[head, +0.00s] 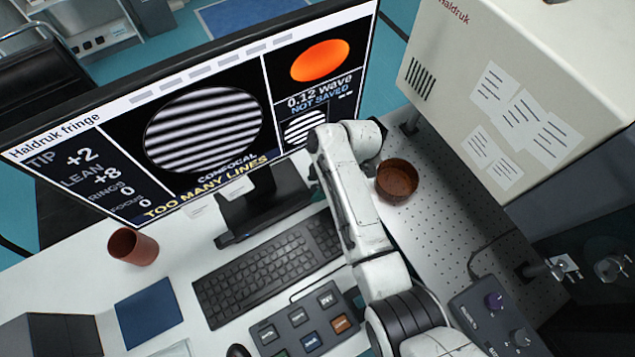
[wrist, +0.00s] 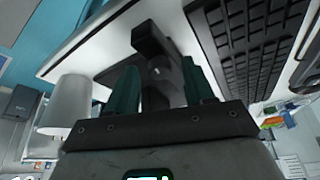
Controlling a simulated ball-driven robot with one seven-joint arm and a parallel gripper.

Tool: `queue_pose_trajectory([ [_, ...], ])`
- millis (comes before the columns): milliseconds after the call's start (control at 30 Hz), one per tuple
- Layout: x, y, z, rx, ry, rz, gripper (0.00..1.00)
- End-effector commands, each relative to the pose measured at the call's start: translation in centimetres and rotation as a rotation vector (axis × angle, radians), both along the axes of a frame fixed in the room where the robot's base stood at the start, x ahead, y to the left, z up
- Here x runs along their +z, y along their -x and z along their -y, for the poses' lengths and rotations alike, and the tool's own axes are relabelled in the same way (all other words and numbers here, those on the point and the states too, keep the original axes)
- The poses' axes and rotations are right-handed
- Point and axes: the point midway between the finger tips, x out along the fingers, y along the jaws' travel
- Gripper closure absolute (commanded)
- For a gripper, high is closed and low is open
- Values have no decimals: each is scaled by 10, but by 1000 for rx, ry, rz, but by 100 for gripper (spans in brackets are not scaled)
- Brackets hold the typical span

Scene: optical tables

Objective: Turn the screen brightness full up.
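The monitor screen (head: 200,125) faces me at the left in the head view, lit with black-and-white fringes and "TOO MANY LINES". Its black stand (head: 262,203) rests on the white desk. I cannot make out a brightness control on it. My gripper is hidden behind my arm in the head view. In the wrist view my gripper (wrist: 160,82) has its two dark green fingers apart. A dark block-like part (wrist: 152,45) shows beyond and between them; whether it is touched is unclear.
A black keyboard (head: 268,270), a button pad (head: 305,320), a brown cup (head: 133,246) and a brown bowl (head: 397,180) stand around my arm. A control box with knobs (head: 497,318) is at lower right. A beige cabinet (head: 520,80) stands at upper right.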

Motion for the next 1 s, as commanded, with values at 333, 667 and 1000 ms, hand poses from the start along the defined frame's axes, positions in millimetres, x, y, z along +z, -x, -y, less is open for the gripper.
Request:
queue_pose_trajectory([
  [333,0,0,0,-1,0,0,80],
  [667,0,0,0,-2,0,0,100],
  [1000,1,1,1,-94,0,0,100],
])
